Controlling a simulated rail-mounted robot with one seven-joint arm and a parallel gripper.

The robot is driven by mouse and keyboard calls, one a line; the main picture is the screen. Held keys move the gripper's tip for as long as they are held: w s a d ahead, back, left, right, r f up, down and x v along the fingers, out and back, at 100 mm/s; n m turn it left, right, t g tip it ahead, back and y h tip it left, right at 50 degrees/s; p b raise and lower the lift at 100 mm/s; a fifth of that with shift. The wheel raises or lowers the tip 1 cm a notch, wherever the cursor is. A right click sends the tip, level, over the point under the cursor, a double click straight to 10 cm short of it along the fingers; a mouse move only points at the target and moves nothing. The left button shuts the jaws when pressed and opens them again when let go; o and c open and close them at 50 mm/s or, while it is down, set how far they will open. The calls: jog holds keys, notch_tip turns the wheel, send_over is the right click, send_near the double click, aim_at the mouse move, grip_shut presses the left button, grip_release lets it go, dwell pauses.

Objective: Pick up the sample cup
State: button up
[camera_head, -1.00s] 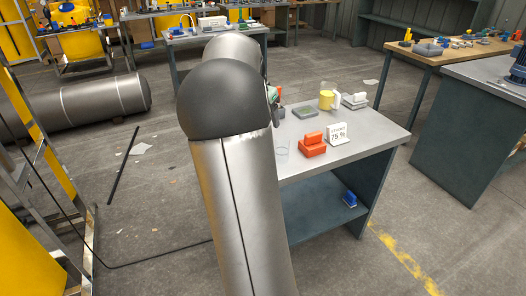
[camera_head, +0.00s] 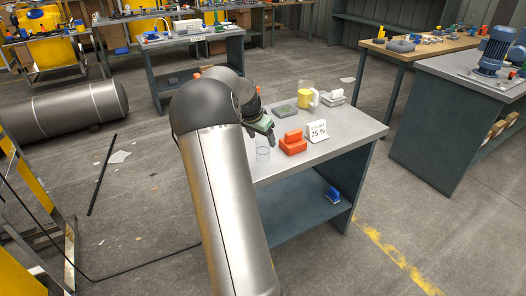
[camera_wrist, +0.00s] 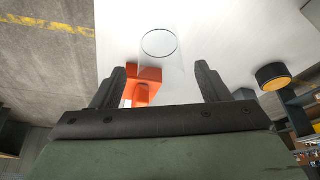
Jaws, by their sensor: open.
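The sample cup appears to be the clear, empty-looking cylinder (camera_head: 263,151) standing at the near left of the grey bench. It also shows in the wrist view as a transparent cup (camera_wrist: 160,48) with a thin dark rim, ahead of and between the fingers. My gripper (camera_head: 262,131) is just above and beside the cup in the head view. In the wrist view my gripper (camera_wrist: 161,80) is open, with its two dark fingers apart and nothing clamped. I cannot tell how far the fingertips are from the cup wall.
An orange block-shaped holder (camera_head: 293,143) stands close right of the cup, with a white "75 %" sign (camera_head: 317,131) beside it. A yellow-filled jug (camera_head: 305,96), a grey-green pad (camera_head: 284,110) and a white-topped device (camera_head: 333,97) are farther back. The bench's right front (camera_head: 350,134) is clear.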

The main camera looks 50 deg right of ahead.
aim_at(263, 145)
jog(key=x, duration=0.4)
jog(key=shift+a+f, duration=0.25)
jog(key=c, duration=1.1)
jog(key=shift+o, duration=0.2)
jog(key=shift+r, duration=0.1)
